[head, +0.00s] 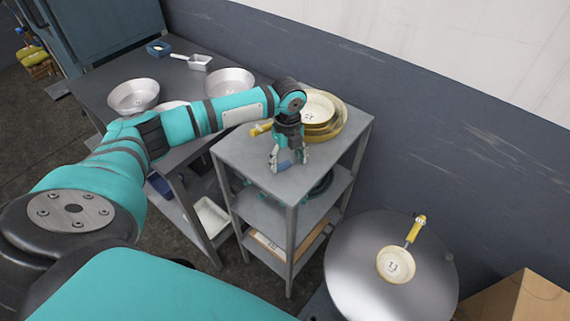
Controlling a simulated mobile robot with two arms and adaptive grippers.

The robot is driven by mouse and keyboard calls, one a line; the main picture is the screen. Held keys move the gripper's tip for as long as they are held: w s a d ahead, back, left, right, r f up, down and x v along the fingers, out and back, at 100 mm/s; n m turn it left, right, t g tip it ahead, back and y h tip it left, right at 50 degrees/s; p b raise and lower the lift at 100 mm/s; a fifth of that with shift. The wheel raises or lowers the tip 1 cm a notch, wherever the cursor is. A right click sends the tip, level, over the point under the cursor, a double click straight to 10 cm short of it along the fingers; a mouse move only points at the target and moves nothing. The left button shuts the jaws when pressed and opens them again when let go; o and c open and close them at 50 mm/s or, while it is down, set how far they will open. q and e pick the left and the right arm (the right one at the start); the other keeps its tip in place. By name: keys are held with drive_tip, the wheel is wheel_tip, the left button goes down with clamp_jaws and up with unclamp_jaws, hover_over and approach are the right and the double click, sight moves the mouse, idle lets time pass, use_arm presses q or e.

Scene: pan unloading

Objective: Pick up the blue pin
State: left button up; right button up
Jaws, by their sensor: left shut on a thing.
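The blue pin (285,166) is small and sits low between the fingers of my left gripper (286,160). My left gripper points down over the front part of the grey shelf unit's top (258,165) and is shut on the pin. The fingers partly hide the pin. I cannot tell whether the pin still touches the shelf top. My right gripper is not in view.
Stacked yellowish pans (322,112) stand at the back of the shelf top, close behind my gripper. A metal drum (350,260) at the right bears a small pan (396,265). Metal bowls (133,96) stand on the table at the left. A wall runs behind.

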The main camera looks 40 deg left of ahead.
sight(287, 163)
use_arm(q)
drive_tip(key=shift+r, duration=0.15)
drive_tip(key=shift+r+b, duration=0.5)
drive_tip(key=shift+r, duration=0.15)
drive_tip(key=shift+s+r+b, duration=0.25)
drive_tip(key=shift+r+b, duration=0.2)
drive_tip(key=shift+r, duration=0.45)
drive_tip(key=s+d+r+b, duration=0.1)
drive_tip(key=s+d+b, duration=0.1)
drive_tip(key=s, duration=0.6)
drive_tip(key=s+d+r+b, duration=0.1)
drive_tip(key=s+d, duration=0.1)
drive_tip(key=s, duration=0.5)
drive_tip(key=d+r+n, duration=0.2)
drive_tip(key=d+n, duration=0.7)
drive_tip(key=n, duration=1.4)
drive_tip(key=shift+w+d+r, duration=0.15)
drive_tip(key=shift+w+r, duration=0.05)
drive_tip(key=shift+w, duration=0.1)
